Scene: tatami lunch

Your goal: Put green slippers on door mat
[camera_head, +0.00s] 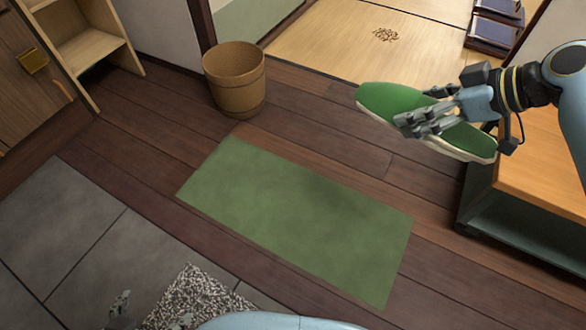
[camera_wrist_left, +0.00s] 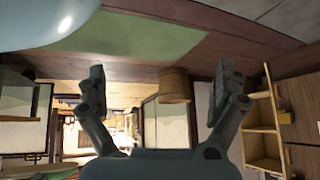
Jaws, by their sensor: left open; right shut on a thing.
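The green slippers (camera_head: 388,98) have pale soles and are held in my right gripper (camera_head: 418,122), above the floor at the right of the head view. The fingers cover their middle, so I cannot tell whether one slipper or both are there. The door mat (camera_head: 290,215) is a plain green rectangle lying flat and bare on the wooden floor, below and left of the slippers. It also shows in the left wrist view (camera_wrist_left: 140,35). My left gripper (camera_head: 151,318) is open and empty at the bottom left of the head view; its spread fingers show in the left wrist view (camera_wrist_left: 161,85).
A wooden bucket (camera_head: 235,82) stands behind the mat. A low wooden bench (camera_head: 545,165) stands at the right, near the right gripper. Shelves (camera_head: 88,45) are at the upper left. Tatami (camera_head: 370,35) lies at the back, grey tiles (camera_head: 60,220) at the front left.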

